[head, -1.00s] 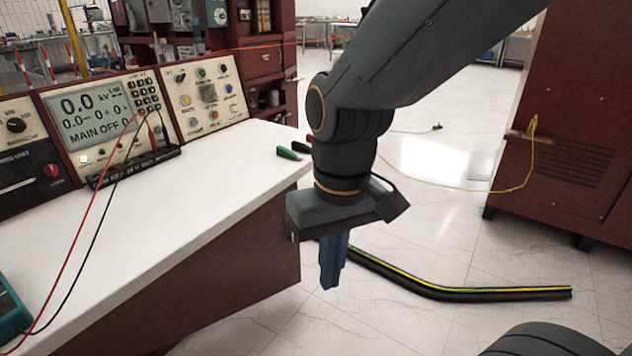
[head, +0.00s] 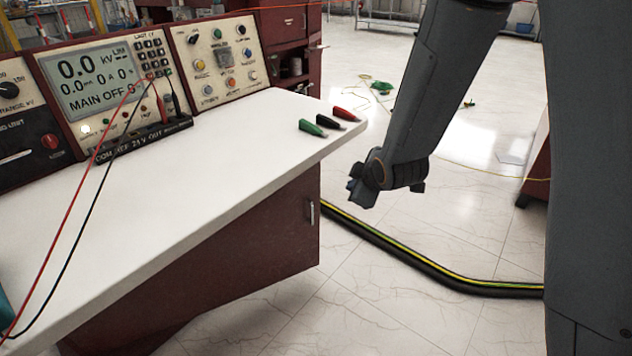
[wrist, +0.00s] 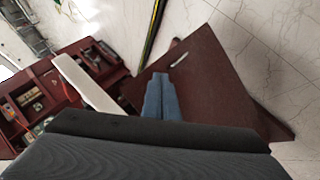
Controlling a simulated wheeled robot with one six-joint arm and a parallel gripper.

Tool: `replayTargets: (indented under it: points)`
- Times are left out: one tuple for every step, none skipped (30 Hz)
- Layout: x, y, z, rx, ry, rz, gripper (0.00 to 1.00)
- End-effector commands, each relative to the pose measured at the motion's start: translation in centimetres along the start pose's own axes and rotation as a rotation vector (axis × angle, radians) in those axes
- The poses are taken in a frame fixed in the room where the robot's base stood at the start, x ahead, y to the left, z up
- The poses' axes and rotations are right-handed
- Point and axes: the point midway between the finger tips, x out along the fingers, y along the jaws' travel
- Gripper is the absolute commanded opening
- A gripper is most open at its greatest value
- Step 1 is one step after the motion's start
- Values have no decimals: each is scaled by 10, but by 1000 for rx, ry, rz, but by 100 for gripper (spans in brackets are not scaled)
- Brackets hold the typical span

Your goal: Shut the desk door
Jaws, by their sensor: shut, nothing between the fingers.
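The white-topped desk (head: 200,190) runs along the left in the head view. Its dark red door (head: 262,225) shows below the top, with a small metal handle (head: 312,211) near its right edge. In the wrist view the door (wrist: 225,85) is a broad panel that seems to stand out at an angle from the desk, its handle (wrist: 180,60) at the upper left. My gripper (head: 362,192) is just right of the desk corner in the head view. Its blue fingers (wrist: 162,95) are together and empty, overlapping the door in the wrist view; contact cannot be told.
A black hose with a yellow-green stripe (head: 400,255) lies on the floor right of the desk. Green, black and red clips (head: 345,114) lie at the desktop's far corner. A control panel (head: 105,90) stands at the desktop's back. Tiled floor is open ahead.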

Motion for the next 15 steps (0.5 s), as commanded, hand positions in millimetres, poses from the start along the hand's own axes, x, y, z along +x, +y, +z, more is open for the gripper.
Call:
replayTargets:
  points:
    - [22,-2,3,-66,41,31,0]
    - [32,-2,2,-110,70,56,0]
    - [44,-2,1,-166,107,90,0]
    - [52,-2,0,-207,135,117,0]
    - [60,-3,0,-247,161,145,0]
    - [70,-4,-2,-300,198,185,0]
    - [77,-6,-2,-338,223,216,0]
    - [82,-8,-2,-375,248,246,0]
    - [90,-11,-2,-421,279,290,0]
    - [94,-14,-2,-454,302,323,0]
    - [97,-17,-1,-484,323,356,0]
    - [101,-21,-1,-523,348,399,0]
    - [103,-24,0,-548,365,432,0]
    - [105,-26,1,-571,380,463,0]
    - [106,-30,2,-597,397,502,0]
